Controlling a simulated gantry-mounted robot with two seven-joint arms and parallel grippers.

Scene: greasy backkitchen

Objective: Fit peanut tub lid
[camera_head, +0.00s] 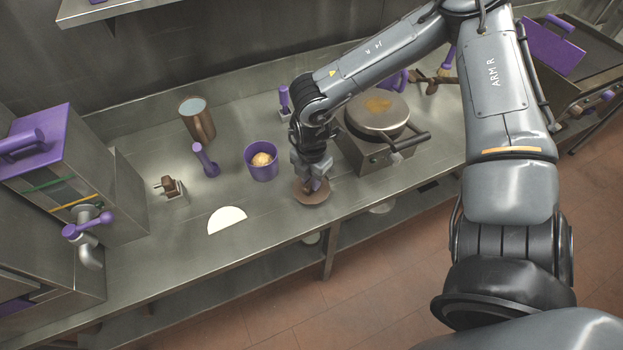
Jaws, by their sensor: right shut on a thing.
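The peanut tub (261,173) is a round purple tub standing open on the steel counter, with a tan, nut-like heap (262,159) inside. My right gripper (316,184) points down to the right of the tub, near the counter's front edge. The lid looks roughly level and is apart from the tub. I cannot tell whether it touches the counter or hangs just above it. The fingertips are partly hidden by the gripper body. My left gripper is not in view.
A round griddle (378,110) with a black handle stands close right of my right gripper. The counter's front left is mostly clear.

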